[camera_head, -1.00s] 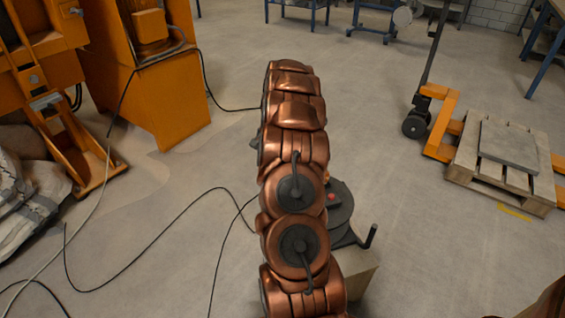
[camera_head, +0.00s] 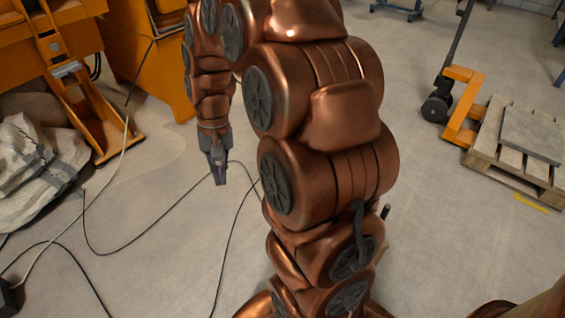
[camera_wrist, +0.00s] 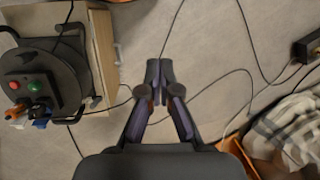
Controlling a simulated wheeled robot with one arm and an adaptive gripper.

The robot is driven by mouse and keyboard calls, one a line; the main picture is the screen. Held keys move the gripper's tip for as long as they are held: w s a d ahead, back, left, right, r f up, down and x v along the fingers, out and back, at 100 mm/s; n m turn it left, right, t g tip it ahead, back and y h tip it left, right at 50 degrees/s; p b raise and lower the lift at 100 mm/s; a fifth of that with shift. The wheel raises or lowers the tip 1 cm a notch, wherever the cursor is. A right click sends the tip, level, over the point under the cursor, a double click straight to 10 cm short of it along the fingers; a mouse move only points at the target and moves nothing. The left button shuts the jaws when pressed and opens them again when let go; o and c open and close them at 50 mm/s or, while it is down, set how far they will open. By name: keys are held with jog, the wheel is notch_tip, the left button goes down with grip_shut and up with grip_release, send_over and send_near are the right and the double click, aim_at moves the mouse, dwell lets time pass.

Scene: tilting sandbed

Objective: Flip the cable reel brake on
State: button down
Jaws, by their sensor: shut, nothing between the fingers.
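The cable reel (camera_wrist: 68,62) is at the left of the wrist view, dark, with a red knob and a green knob on its face and blue and orange plugs below them. It stands on a pale wooden block (camera_wrist: 103,50). I cannot tell which part is the brake. In the head view my arm hides nearly all of the reel; only a dark handle end (camera_head: 385,212) shows. My gripper (camera_head: 220,180) points down over open floor, left of the reel in the head view. In the wrist view its fingers (camera_wrist: 158,72) are shut, empty and apart from the reel.
Black cables (camera_head: 150,240) run over the floor beneath my gripper. Grey-white sacks (camera_head: 38,165) and orange machinery (camera_head: 90,95) stand at the left. A pallet (camera_head: 510,150) and an orange pallet truck (camera_head: 462,105) are at the right. The floor between is clear.

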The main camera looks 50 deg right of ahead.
jog(key=s+a+n+h, duration=0.1)
jog(key=s+a+n, duration=0.2)
jog(key=s, duration=0.7)
jog(key=s+a+n+g+h, duration=0.1)
jog(key=s+a+n, duration=0.2)
jog(key=s, duration=0.8)
jog(key=shift+s+a+r, duration=0.3)
jog(key=shift+a+r, duration=0.05)
jog(key=shift+a, duration=0.65)
jog(key=shift+a, duration=0.1)
